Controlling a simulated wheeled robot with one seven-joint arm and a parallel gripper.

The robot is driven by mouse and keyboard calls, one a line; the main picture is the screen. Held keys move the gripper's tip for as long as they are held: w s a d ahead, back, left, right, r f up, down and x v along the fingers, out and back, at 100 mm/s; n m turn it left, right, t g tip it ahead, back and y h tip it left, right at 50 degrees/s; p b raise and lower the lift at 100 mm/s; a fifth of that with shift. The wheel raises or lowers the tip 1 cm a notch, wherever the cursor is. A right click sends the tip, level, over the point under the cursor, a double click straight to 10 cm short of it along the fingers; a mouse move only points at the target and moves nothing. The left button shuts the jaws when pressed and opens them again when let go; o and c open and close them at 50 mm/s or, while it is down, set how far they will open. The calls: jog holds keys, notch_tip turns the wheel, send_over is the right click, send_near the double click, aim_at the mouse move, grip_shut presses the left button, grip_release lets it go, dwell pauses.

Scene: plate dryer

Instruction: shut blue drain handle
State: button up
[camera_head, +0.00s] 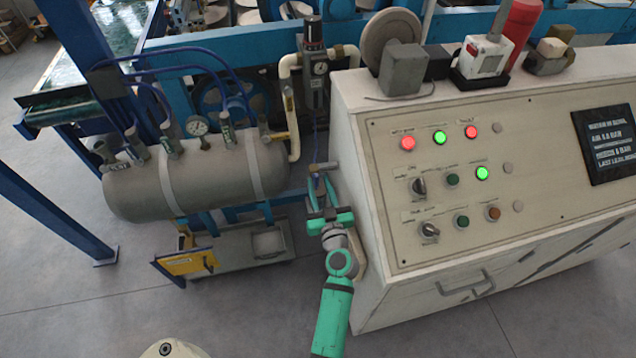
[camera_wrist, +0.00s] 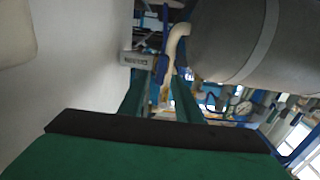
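In the wrist view the blue handle (camera_wrist: 162,68) sits on a pale curved pipe (camera_wrist: 175,48), beside a small grey label plate (camera_wrist: 138,59) whose text is too small to read. My gripper (camera_wrist: 160,97) is open, its two green fingers pointing towards the handle, which shows between and beyond their tips. I cannot tell whether they touch it. In the head view my gripper (camera_head: 320,182) is beside the left side of the control cabinet, just below a small brass fitting (camera_head: 323,166). The blue handle cannot be made out clearly there.
The white control cabinet (camera_head: 350,290) stands close to my gripper's right. A grey tank (camera_head: 195,180) with a gauge (camera_head: 196,126) and blue hoses is on the left. A low tray with a yellow plate (camera_head: 186,264) lies below it. Floor at the lower left is clear.

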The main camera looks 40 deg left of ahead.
jog(key=shift+x, duration=0.8)
grip_shut()
jog(key=shift+w+d+m, duration=0.1)
jog(key=shift+m, duration=0.2)
jog(key=m, duration=0.9)
jog(key=shift+w+d+f, duration=0.2)
jog(key=shift+w+d, duration=0.2)
jog(key=m, duration=0.4)
jog(key=shift+f, duration=0.25)
jog(key=shift+f+m, duration=0.2)
jog(key=shift+m, duration=2)
